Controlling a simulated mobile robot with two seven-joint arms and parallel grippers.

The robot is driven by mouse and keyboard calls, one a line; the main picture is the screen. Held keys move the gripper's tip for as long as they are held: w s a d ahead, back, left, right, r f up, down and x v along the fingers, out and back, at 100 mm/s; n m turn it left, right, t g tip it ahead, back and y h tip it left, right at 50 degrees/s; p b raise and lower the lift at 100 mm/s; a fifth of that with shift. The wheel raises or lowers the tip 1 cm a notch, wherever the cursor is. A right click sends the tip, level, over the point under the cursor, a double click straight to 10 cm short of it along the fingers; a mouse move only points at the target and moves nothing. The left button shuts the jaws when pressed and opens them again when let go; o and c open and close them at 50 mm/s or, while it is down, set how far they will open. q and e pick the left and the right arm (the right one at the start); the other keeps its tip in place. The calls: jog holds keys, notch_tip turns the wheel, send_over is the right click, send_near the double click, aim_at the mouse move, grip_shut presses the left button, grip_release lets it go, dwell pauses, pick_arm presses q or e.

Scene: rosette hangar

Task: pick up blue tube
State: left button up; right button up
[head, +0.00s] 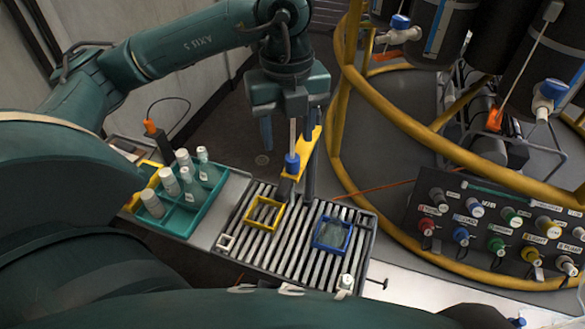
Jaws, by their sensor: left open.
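A blue-capped piece (292,164) with a thin pale stem above it shows at a yellow bracket (302,158), over the far edge of the roller tray; I take it for the blue tube, though its body is mostly hidden. My left gripper (287,150) points down around it, one finger on each side. Its jaws are open, and I cannot tell whether a finger touches the piece. My right gripper is not in view.
The roller tray (290,232) holds a yellow square frame (264,213) and a blue square frame (332,235). A teal rack (180,214) with several white-capped bottles stands left. A yellow ring rail (352,185) and a connector panel (490,230) stand right.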

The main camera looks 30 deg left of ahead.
aim_at(293, 157)
pick_arm(q)
jog(key=f, duration=0.4)
jog(key=shift+w+d+f, duration=0.25)
jog(key=shift+f, duration=0.35)
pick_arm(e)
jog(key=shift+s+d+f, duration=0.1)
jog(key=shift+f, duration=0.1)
pick_arm(q)
jog(key=shift+c, duration=0.2)
jog(key=c, duration=0.9)
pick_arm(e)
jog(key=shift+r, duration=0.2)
pick_arm(q)
jog(key=shift+r, duration=0.15)
jog(key=shift+c, duration=0.2)
